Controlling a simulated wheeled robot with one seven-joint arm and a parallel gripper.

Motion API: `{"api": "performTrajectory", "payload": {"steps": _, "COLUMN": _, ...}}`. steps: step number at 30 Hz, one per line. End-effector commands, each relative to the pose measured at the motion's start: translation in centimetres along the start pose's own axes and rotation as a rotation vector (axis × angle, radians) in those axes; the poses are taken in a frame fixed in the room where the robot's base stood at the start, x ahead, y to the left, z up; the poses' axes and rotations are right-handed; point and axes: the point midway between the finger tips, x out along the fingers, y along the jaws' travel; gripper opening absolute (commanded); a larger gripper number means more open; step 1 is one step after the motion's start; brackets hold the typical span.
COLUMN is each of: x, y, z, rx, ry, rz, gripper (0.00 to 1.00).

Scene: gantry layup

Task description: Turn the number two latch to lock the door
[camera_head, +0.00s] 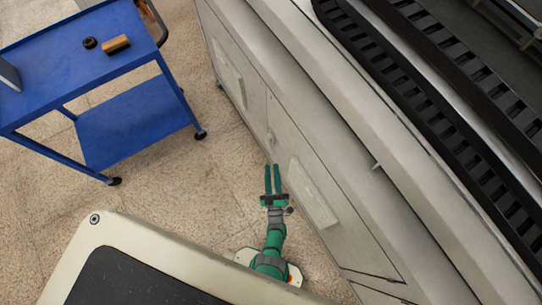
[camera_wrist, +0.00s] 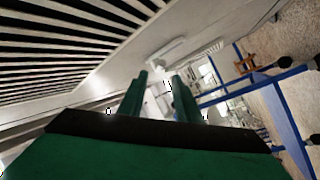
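My gripper (camera_head: 272,168) reaches up beside the front of a pale grey machine cabinet. Its two green fingers are apart with an empty gap between them, and they also show in the wrist view (camera_wrist: 160,80). A small latch-like piece (camera_head: 270,140) sits at the seam between two cabinet doors, just beyond the fingertips in the head view. The near door (camera_head: 300,165) appears flush with the cabinet face. No number is readable on any latch, so I cannot tell which is number two. No contact between fingers and latch is visible.
A blue cart (camera_head: 60,60) stands at the left with a brown cylinder (camera_head: 116,45) and a dark ring (camera_head: 90,43) on top. A raised vent panel (camera_head: 312,193) is on the near door. Speckled floor (camera_head: 190,170) is open between cart and cabinet.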

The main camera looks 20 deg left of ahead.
Motion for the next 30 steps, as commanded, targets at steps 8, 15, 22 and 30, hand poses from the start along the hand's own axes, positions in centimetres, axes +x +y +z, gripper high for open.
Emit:
{"api": "performTrajectory", "payload": {"steps": 8, "x": -0.7, "y": 0.0, "z": 0.0, "rx": 0.0, "ry": 0.0, "rz": 0.001, "gripper": 0.31}}
{"api": "performTrajectory", "payload": {"steps": 15, "x": -0.9, "y": 0.1, "z": 0.0, "rx": 0.003, "ry": -0.005, "rz": 0.001, "gripper": 0.0}}
{"api": "performTrajectory", "payload": {"steps": 22, "x": -4.3, "y": 1.2, "z": -0.1, "rx": 0.049, "ry": -0.081, "rz": 0.007, "gripper": 0.0}}
{"api": "performTrajectory", "payload": {"steps": 30, "x": -9.8, "y": 5.1, "z": -2.6, "rx": 0.168, "ry": -0.228, "rz": 0.037, "gripper": 0.0}}
